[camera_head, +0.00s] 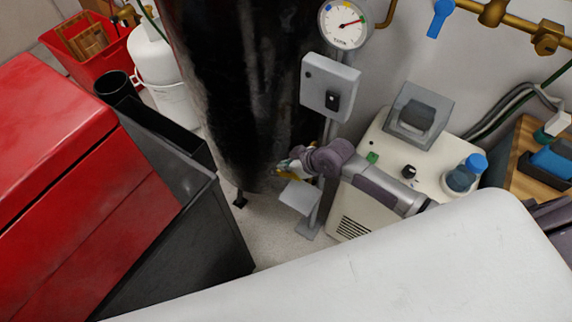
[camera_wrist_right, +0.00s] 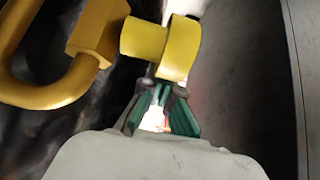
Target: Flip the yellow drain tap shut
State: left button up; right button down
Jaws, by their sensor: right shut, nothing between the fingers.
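The yellow drain tap (camera_wrist_right: 182,48) shows large in the right wrist view, with a round body, a squarish block and a curved yellow loop reaching to the left. In the head view only a small bit of yellow (camera_head: 289,175) shows low at the dark cylinder, mostly hidden by my right gripper. My right gripper (camera_head: 283,167) is at the tap. In the wrist view its green-padded fingers (camera_wrist_right: 166,88) are shut and empty, with their tips just below the round yellow body. I cannot tell whether they touch it. My left gripper is out of view.
The tall dark cylinder (camera_head: 232,90) stands behind the tap. A grey post with a switch box (camera_head: 330,88) and a dial gauge (camera_head: 343,22) rises beside it. A cream machine (camera_head: 405,150) is to the right. A black bin (camera_head: 185,225) and red cabinet (camera_head: 60,170) are left.

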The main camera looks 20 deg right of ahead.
dwell(0.4)
jog(key=shift+f+g+p, duration=0.1)
jog(key=shift+g+p, duration=0.2)
jog(key=shift+p, duration=0.3)
jog(key=shift+h, duration=0.3)
